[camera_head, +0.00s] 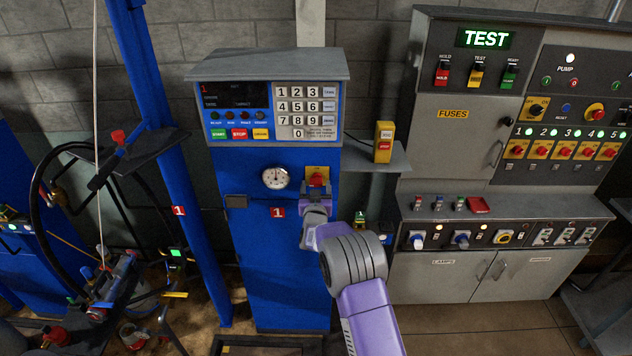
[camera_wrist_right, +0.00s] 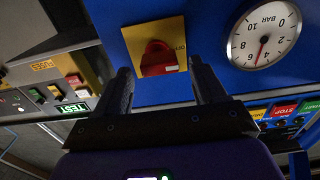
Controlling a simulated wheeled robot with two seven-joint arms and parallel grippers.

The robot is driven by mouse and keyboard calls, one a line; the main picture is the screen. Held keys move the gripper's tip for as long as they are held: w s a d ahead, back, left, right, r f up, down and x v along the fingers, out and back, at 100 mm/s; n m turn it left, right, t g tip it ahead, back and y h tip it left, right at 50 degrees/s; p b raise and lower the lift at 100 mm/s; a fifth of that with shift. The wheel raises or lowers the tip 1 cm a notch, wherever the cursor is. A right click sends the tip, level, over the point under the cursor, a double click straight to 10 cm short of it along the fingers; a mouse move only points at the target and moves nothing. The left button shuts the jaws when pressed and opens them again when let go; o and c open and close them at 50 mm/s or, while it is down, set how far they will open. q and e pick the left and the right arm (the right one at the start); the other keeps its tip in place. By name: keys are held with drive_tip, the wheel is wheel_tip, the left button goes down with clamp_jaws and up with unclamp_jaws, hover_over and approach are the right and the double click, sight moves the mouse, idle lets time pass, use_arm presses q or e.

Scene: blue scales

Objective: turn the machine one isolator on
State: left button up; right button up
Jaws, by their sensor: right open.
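The isolator of machine one is a red rotary knob (camera_head: 316,180) on a yellow plate on the blue cabinet's front, right of the round gauge. It also shows in the right wrist view as a red knob (camera_wrist_right: 158,60) on its yellow plate (camera_wrist_right: 150,32), with lettering that looks like "OFF" beside it. My right gripper (camera_head: 317,196) is just in front of the plate. In the wrist view its two fingers (camera_wrist_right: 160,68) are open, one on each side of the knob, with visible gaps. The left gripper is not in view.
The blue cabinet (camera_head: 280,255) bears a red "1" label, a keypad panel (camera_head: 265,111) and a pressure gauge (camera_head: 275,176). A yellow pendant box (camera_head: 384,133) sits on a small shelf to the right. A grey test console (camera_head: 455,135) stands further right. Blue posts and hoses crowd the left.

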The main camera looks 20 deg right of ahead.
sight(318, 185)
drive_tip(key=shift+x, duration=1.55)
drive_tip(key=c, duration=1)
drive_tip(key=shift+o, duration=0.2)
drive_tip(key=shift+b, duration=0.35)
drive_tip(key=m+b, duration=0.4)
drive_tip(key=b, duration=0.2)
drive_tip(key=m+b, duration=0.5)
drive_tip(key=b, duration=0.1)
drive_tip(key=shift+s+d+f, duration=0.1)
drive_tip(key=shift+d+f, duration=0.05)
drive_tip(key=shift+d, duration=0.1)
drive_tip(key=m+b, duration=0.3)
drive_tip(key=m, duration=0.1)
drive_tip(key=shift+m+b, duration=0.4)
drive_tip(key=shift+d+m+b, duration=0.1)
drive_tip(key=shift+m+b, duration=1.2)
drive_tip(key=shift+m, duration=0.7)
